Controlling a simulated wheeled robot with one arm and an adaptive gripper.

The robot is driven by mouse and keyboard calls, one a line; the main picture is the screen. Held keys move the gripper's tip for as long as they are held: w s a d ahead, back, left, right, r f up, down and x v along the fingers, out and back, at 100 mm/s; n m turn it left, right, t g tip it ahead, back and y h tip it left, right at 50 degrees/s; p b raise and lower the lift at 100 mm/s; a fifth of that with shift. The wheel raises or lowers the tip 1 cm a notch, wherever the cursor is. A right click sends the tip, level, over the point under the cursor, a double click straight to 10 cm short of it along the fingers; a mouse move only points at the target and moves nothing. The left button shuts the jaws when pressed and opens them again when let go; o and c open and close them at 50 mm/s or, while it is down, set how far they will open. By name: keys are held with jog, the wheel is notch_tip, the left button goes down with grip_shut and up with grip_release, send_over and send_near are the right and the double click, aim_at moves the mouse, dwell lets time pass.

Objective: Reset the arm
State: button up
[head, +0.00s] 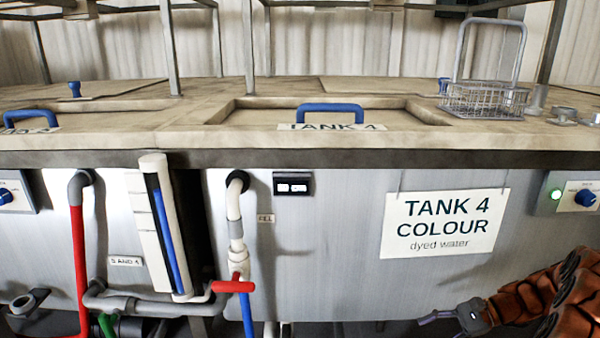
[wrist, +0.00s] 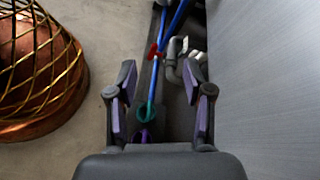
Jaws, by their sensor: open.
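My gripper (head: 447,318) shows at the lower right of the head view, low in front of the tank wall. My copper-coloured arm comes in from the right edge behind it. In the wrist view my gripper (wrist: 160,105) is open, its two purple-padded fingers apart with nothing held between them.
The tank front (head: 340,220) stands close, with a Tank 4 sign (head: 445,224). A red-handled valve (head: 233,286) and pipes stick out at left. A wire basket (head: 484,99) sits on the top. A copper object in a brass lattice (wrist: 38,70) stands left in the wrist view.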

jog(key=s+a+r+n+g+h+p, duration=0.1)
jog(key=s+a+r+n+h+p, duration=0.15)
jog(key=s+a+r+p, duration=0.4)
jog(key=s+a+r+n+g+h+p, duration=0.1)
jog(key=s+a+r+n+g, duration=0.15)
jog(key=r, duration=0.65)
jog(key=s+a+r+n+g+h+p, duration=0.1)
jog(key=s+a+r+n+h+p, duration=0.2)
jog(key=a+r, duration=0.4)
jog(key=s+d+r+n+t+h+p, duration=0.1)
jog(key=s+r+n+h+p, duration=0.5)
jog(key=s+r+p, duration=0.8)
jog(key=s+r+t, duration=0.1)
jog(key=s, duration=0.3)
jog(key=shift+s+d+r, duration=0.2)
jog(key=shift+s+r, duration=0.05)
